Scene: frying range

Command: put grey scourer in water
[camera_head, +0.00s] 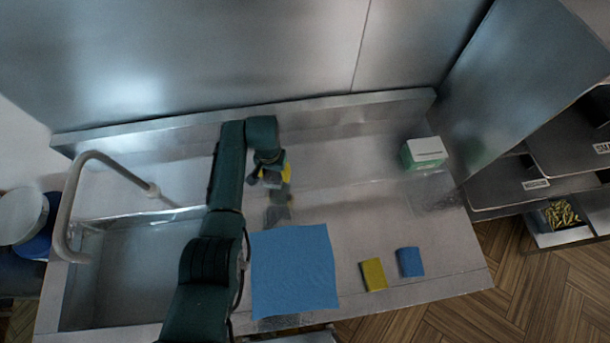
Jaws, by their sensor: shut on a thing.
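My gripper (271,179) is over the steel counter, behind the blue cloth and right of the sink. It is shut on a small dark grey thing between its yellow-marked fingers, which I take to be the grey scourer; the fingers hide most of it. A dim, dark patch on the steel below the gripper looks like its reflection. The sink basin (135,270) is at the left, partly covered by my arm on its right side. I cannot clearly tell the water's level in it.
A curved tap (84,190) arches over the sink's left side. A blue cloth (294,270) lies flat on the counter (340,195). A yellow sponge (373,274) and a blue sponge (410,262) lie at the front right. A green-and-white box (424,153) stands at the back right.

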